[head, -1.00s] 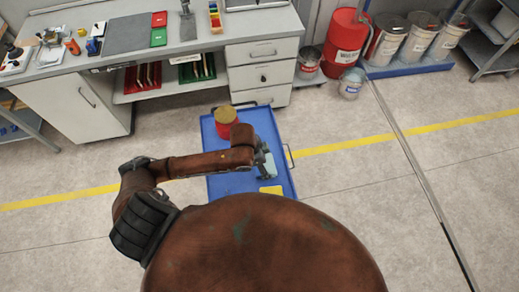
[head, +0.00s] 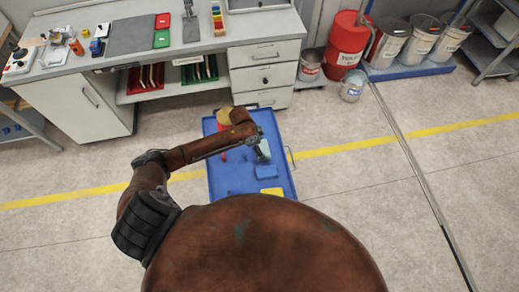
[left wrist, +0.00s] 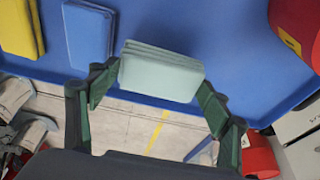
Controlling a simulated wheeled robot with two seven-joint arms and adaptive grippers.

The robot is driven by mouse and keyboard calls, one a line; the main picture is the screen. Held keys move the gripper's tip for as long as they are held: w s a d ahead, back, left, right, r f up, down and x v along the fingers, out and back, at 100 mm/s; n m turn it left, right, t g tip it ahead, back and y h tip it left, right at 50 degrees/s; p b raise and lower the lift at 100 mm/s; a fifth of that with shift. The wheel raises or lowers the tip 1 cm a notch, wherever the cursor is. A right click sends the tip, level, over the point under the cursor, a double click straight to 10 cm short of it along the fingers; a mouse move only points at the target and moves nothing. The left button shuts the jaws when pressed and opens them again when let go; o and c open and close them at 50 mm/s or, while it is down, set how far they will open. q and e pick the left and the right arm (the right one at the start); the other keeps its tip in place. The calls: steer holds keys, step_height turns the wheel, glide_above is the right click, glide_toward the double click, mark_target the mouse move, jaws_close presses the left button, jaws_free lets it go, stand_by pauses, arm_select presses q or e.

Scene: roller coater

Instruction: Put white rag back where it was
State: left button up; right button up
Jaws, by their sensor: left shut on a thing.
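The white rag (left wrist: 160,72), a folded pale stack, sits between the fingers of my left gripper (left wrist: 160,100) in the left wrist view. The gripper is shut on it. In the head view my left gripper (head: 261,151) is over the right part of the blue cart tray (head: 228,182), with the rag (head: 264,147) partly hidden by it. A folded blue rag (head: 266,172) and a yellow rag (head: 271,191) lie on the tray nearer to me. Whether the white rag touches the tray is hard to tell. My right gripper is not in view.
A red can with a tan top (head: 224,116) stands at the tray's far left, partly behind my arm. Beyond the cart is a workbench (head: 130,58) with drawers (head: 264,76). A red drum (head: 346,45) and several buckets stand at the back right. Open floor lies right of the cart.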

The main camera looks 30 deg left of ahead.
arm_select(q)
steer(key=shift+w+a+f+p, duration=0.15)
steer(key=shift+f+p, duration=0.15)
steer(key=shift+f, duration=1.45)
steer(key=o, duration=1)
steer(key=shift+r, duration=0.15)
steer(key=v, duration=1.1)
steer(key=shift+a+r, duration=0.1)
steer(key=shift+r, duration=0.25)
